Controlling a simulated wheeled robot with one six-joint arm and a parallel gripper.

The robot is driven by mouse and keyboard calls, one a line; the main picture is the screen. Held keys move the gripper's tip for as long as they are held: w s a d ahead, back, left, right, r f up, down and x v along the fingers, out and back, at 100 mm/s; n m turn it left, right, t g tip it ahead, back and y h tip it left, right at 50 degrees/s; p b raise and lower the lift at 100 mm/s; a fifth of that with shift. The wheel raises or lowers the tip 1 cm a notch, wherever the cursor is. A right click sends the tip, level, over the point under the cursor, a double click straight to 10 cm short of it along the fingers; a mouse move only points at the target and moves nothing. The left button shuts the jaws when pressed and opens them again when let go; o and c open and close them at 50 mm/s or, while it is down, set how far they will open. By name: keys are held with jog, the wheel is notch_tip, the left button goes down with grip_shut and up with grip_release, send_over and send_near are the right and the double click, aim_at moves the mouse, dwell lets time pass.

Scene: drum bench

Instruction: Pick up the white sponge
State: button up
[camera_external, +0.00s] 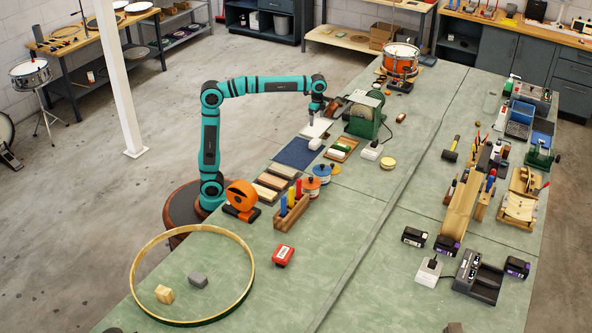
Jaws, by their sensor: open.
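My gripper (311,123) points down over the left side of the green bench, with the jaws open and empty. A small white block (315,143), which looks like the white sponge, lies just below it at the edge of a dark blue mat (293,154). A gap shows between the gripper and the block. A flat white sheet or plate (315,128) lies behind the block, under my gripper. Another pale piece lies on a small wooden tray (343,155) to the right, so which one is the sponge is not fully certain.
A green machine (365,118) stands close to the right of my gripper. Wooden blocks (271,182), an orange tape dispenser (241,197) and a marker rack (291,212) stand nearer. A large hoop (250,270) surrounds two small blocks. The middle of the bench (345,215) has free room.

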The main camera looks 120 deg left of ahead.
aim_at(315, 141)
notch_tip(315, 141, down, 12)
jog(key=shift+r, duration=0.15)
jog(key=shift+s+d+f, duration=0.1)
jog(key=shift+f, duration=1.2)
jog(key=shift+s+d+f, duration=0.1)
jog(key=shift+f, duration=1.2)
jog(key=shift+c, duration=0.2)
jog(key=c, duration=1)
